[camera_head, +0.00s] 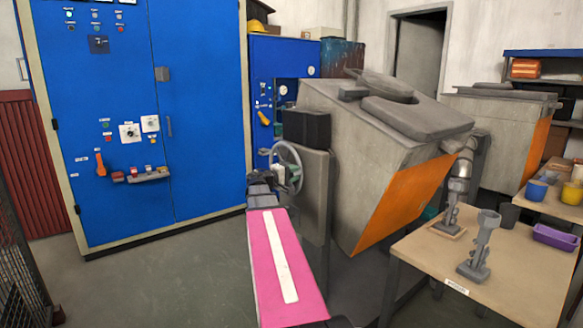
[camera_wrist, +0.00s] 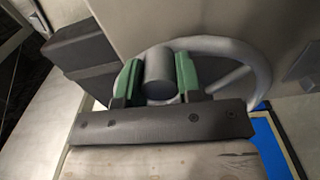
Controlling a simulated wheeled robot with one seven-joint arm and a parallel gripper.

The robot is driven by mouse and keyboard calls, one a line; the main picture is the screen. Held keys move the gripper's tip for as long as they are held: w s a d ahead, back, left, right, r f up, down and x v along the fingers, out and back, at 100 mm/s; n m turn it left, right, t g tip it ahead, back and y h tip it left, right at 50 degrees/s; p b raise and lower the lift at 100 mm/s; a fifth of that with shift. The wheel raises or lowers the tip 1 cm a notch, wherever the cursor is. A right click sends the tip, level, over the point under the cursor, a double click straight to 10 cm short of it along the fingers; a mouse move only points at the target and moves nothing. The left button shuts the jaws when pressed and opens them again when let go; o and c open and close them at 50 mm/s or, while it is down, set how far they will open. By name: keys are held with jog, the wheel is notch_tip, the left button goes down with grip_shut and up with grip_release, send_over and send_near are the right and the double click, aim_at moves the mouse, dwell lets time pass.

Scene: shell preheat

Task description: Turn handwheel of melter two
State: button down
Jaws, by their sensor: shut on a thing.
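The grey handwheel (camera_head: 288,154) is mounted on the grey stand beside the nearer melter (camera_head: 385,150), a tilted grey box with an orange lower panel. No label shows which melter is number two. My gripper (camera_head: 281,174) is at the wheel's front in the head view, at the end of my pink arm. In the wrist view my gripper's green fingers (camera_wrist: 159,80) sit on either side of a grey cylindrical knob (camera_wrist: 160,76), shut on it. The wheel's rim and spokes (camera_wrist: 262,75) show behind and to the right. The fingertips are partly hidden in the head view.
A tall blue control cabinet (camera_head: 105,110) stands at left. A second melter (camera_head: 500,135) stands behind at right. A wooden table (camera_head: 520,275) at front right holds metal fittings, cups and a purple tray (camera_head: 556,238). Floor (camera_head: 160,285) is clear at left front.

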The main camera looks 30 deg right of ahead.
aim_at(297, 187)
jog(key=shift+w+a+f+m, duration=0.1)
jog(key=shift+w+f+m, duration=0.05)
jog(key=shift+f+m, duration=1.1)
jog(key=shift+w+d+f+m, duration=0.1)
jog(key=shift+w+f+m, duration=0.05)
jog(key=shift+f+m, duration=1.1)
jog(key=shift+w+a+f+m, duration=0.1)
jog(key=shift+w+f+m, duration=0.05)
jog(key=shift+f+m, duration=1.1)
jog(key=shift+r, duration=0.1)
jog(key=c, duration=0.8)
grip_release()
jog(key=a, duration=1)
jog(key=shift+s+a, duration=0.35)
jog(key=shift+s, duration=0.05)
